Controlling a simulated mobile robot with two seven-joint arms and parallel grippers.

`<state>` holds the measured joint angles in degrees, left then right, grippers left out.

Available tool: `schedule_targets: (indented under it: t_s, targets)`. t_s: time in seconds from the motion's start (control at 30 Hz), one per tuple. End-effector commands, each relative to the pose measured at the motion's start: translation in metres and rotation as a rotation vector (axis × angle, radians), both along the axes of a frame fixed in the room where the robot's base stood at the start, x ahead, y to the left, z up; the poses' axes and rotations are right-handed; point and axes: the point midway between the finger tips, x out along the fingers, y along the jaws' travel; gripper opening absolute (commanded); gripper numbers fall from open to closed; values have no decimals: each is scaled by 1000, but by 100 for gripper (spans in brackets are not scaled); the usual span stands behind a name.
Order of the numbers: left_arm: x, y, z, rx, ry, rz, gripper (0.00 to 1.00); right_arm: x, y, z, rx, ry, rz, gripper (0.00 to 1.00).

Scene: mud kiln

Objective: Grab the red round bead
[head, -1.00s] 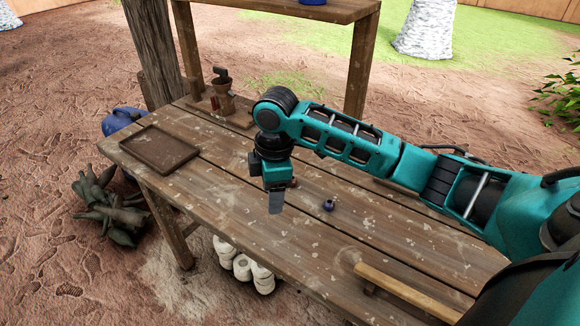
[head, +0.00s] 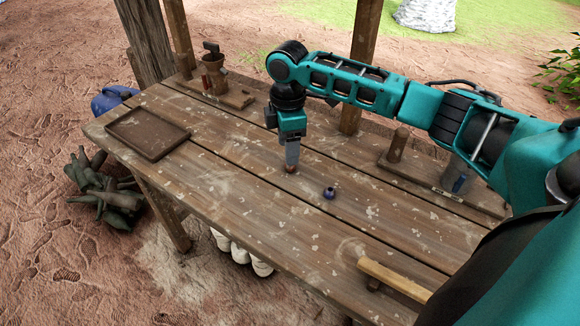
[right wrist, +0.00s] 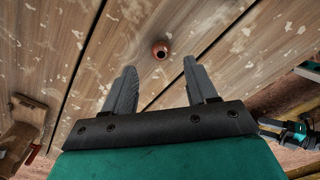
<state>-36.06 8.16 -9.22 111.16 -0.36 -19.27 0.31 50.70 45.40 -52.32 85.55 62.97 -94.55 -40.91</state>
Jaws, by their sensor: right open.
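The red round bead (head: 290,168) lies on the wooden table (head: 215,200), partly hidden behind my right gripper's fingers in the head view. In the right wrist view the bead (right wrist: 160,50) is reddish-brown with a dark hole. There it lies beyond the fingertips and between their lines. My right gripper (head: 291,160) points down at the bead, open and empty. Its two fingers stand apart in the right wrist view (right wrist: 160,68).
A small blue bead (head: 329,193) lies to the right and nearer. A brown tray (head: 148,133) is at the left. A tool holder (head: 215,80) stands at the back, a board with a peg (head: 396,146) at the right, and a wooden-handled tool (head: 395,279) at the front.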

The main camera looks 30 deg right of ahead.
Motion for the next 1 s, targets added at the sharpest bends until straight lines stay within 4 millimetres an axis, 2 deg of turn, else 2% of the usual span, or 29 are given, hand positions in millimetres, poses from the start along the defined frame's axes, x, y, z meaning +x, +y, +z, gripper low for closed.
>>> schedule_targets:
  t_s: [0.3, 0.6, 1.0]
  targets:
    - [0, 0, -7, 1, 0, -1, 67, -4, -3, -45, -1, 3, 0, 57]
    - [2, 0, -6, 0, -4, -1, 67, -4, -3, -50, -2, 2, 1, 57]
    - [4, -1, -5, -1, -9, -2, 67, -4, -2, -49, -1, 1, 1, 20]
